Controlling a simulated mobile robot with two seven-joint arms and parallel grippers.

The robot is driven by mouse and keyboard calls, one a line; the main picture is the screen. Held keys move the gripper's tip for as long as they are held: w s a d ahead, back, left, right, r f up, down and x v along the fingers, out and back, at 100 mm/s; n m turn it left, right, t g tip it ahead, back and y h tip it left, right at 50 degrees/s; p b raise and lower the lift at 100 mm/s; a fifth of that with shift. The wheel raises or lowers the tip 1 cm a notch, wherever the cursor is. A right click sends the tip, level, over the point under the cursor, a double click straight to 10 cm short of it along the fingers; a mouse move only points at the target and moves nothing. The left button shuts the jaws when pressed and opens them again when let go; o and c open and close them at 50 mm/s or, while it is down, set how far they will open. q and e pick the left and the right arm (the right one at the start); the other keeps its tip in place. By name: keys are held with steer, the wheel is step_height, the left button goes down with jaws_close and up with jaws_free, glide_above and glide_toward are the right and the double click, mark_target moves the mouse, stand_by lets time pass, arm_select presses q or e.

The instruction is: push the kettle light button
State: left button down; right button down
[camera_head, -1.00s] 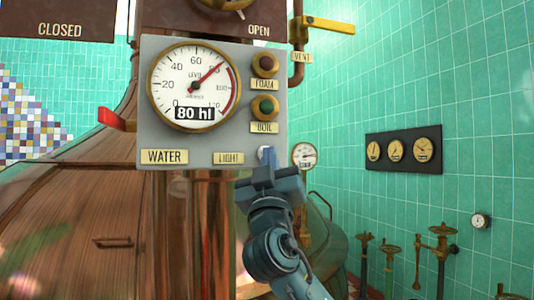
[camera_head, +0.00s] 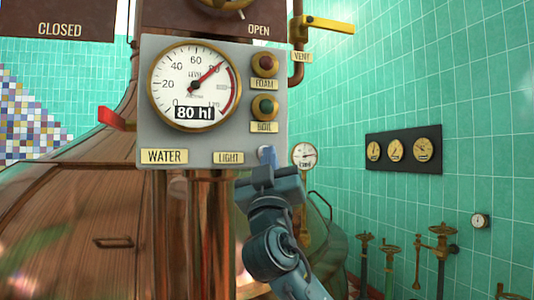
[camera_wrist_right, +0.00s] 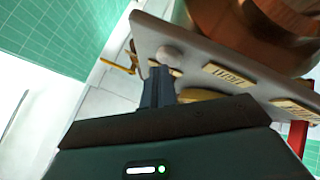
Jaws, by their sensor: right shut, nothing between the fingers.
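The grey control panel (camera_head: 212,138) carries a LIGHT label (camera_head: 228,158) near its lower edge. In the right wrist view a pale round button (camera_wrist_right: 171,54) sits on the panel beside the LIGHT label (camera_wrist_right: 229,76). My right gripper (camera_head: 267,154) is shut and empty, with its tips at the panel's lower right corner, right of the label. In the right wrist view its shut fingers (camera_wrist_right: 158,84) point at the button, their tips just below it. I cannot tell whether they touch. In the head view the tips hide the button. My left gripper is out of view.
The panel also bears a large dial (camera_head: 194,86), a red button (camera_head: 265,65) and a green button (camera_head: 265,107). A red lever (camera_head: 112,118) sticks out at the left, a yellow lever (camera_head: 328,25) at the upper right. Copper pipes (camera_head: 200,220) run below the panel.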

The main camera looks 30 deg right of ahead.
steer(key=shift+w+d, duration=0.1)
steer(key=shift+w, duration=0.25)
steer(key=shift+s+b, duration=0.3)
steer(key=shift+b, duration=0.05)
stand_by(0.3)
steer(key=s+a, duration=0.1)
steer(key=s, duration=0.5)
steer(key=shift+a, duration=0.25)
stand_by(0.3)
